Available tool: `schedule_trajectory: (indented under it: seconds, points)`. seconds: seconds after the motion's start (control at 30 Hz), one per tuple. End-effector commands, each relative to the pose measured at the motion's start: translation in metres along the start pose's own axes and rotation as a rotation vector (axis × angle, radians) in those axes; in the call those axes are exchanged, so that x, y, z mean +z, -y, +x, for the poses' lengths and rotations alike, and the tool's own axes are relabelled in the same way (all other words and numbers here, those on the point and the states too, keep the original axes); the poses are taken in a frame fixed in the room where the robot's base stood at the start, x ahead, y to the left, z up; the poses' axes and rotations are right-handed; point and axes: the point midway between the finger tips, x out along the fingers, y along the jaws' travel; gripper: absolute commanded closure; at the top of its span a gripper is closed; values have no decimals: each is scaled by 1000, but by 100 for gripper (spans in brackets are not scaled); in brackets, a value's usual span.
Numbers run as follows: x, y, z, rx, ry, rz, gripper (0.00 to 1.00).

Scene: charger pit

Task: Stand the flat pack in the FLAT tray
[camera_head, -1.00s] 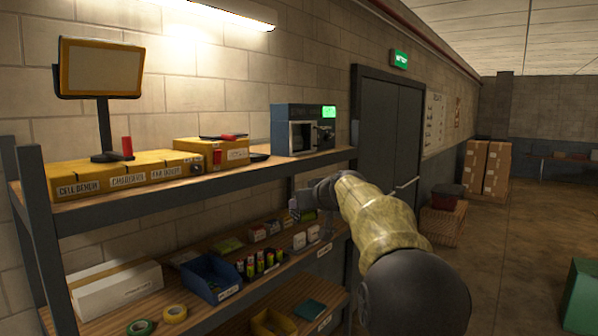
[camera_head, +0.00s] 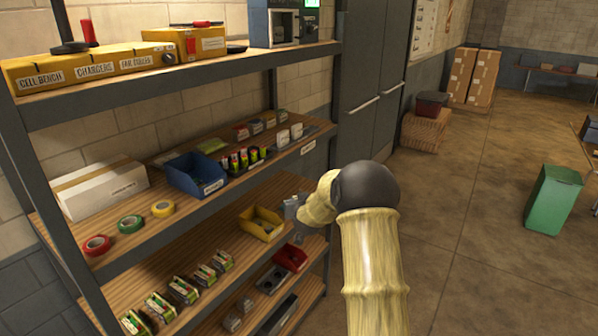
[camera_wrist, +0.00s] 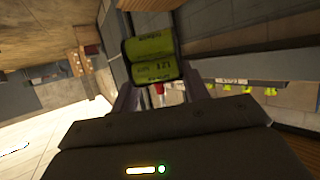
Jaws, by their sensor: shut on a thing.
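My gripper (camera_wrist: 155,88) is shut on a yellow-green pack (camera_wrist: 150,58) with dark printed lettering, seen between the fingers in the wrist view. In the head view my gripper (camera_head: 293,207) is beside the right end of the shelf rack, near the yellow bin; the pack cannot be made out there. I cannot read a FLAT label on any tray. On the bottom shelf are a red tray (camera_head: 290,257) and a dark grey tray (camera_head: 271,280), right of the battery packs; which is the FLAT tray I cannot tell.
A yellow bin (camera_head: 261,224) and several packs (camera_head: 184,290) stand on the lower shelf. The middle shelf holds a blue bin (camera_head: 193,175), tape rolls and a white box (camera_head: 100,188). A green waste bin (camera_head: 553,198) stands on the right. The floor between is clear.

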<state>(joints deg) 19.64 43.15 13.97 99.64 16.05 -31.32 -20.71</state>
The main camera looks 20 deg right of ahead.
Motion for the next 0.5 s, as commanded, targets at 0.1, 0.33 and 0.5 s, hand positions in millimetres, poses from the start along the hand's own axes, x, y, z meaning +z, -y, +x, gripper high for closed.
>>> schedule_trajectory:
  seconds: [0.1, 0.33, 0.5]
  points:
    - [58, 4, 6, 5, 6, -1, 90]
    - [160, 17, -3, -24, 9, -10, 90]
    - [230, 35, -28, -82, 10, -34, 90]
